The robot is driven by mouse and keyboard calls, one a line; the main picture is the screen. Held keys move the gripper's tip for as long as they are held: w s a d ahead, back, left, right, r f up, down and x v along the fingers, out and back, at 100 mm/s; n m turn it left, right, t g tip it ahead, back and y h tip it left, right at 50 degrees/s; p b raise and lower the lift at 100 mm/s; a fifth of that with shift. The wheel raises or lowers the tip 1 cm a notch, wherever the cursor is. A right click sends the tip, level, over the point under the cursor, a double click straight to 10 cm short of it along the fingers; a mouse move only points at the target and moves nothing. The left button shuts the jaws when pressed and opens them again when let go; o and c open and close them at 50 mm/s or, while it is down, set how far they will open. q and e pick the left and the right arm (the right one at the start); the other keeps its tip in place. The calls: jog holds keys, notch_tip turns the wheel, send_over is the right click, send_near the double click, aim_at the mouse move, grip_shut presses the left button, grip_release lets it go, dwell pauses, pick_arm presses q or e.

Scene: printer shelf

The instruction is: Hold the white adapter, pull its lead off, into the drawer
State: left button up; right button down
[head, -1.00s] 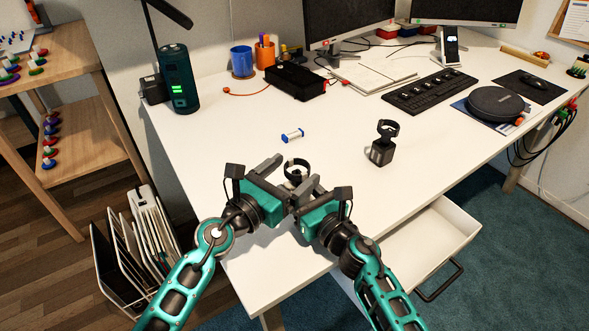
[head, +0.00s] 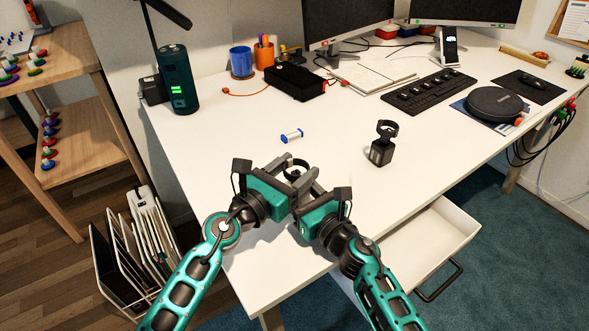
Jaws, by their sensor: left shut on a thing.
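My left gripper (head: 284,170) is shut beside a black looped lead (head: 297,164) over the front of the desk. The white adapter is mostly hidden between my grippers; I cannot make out its outline or whether the lead is still joined to it. My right gripper (head: 309,184) is close on the right of the same spot, its fingers angled in toward the lead. Its jaw gap is hidden. The white drawer (head: 466,221) stands open under the desk at the right, and the visible part of its floor looks bare.
A black adapter (head: 380,153) with a looped lead stands to the right on the desk (head: 230,128). A small white-and-blue cylinder (head: 292,136) lies just behind my grippers. A black case (head: 295,82), keyboard (head: 430,90) and round black device (head: 494,104) are farther back.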

aim_at(294, 168)
pick_arm(q)
jog(key=shift+c, duration=1.3)
jog(key=shift+r, duration=0.2)
jog(key=shift+r, duration=0.9)
jog(key=shift+r, duration=2.05)
pick_arm(e)
jog(key=shift+c, duration=1.6)
grip_release()
jog(key=shift+s, duration=0.1)
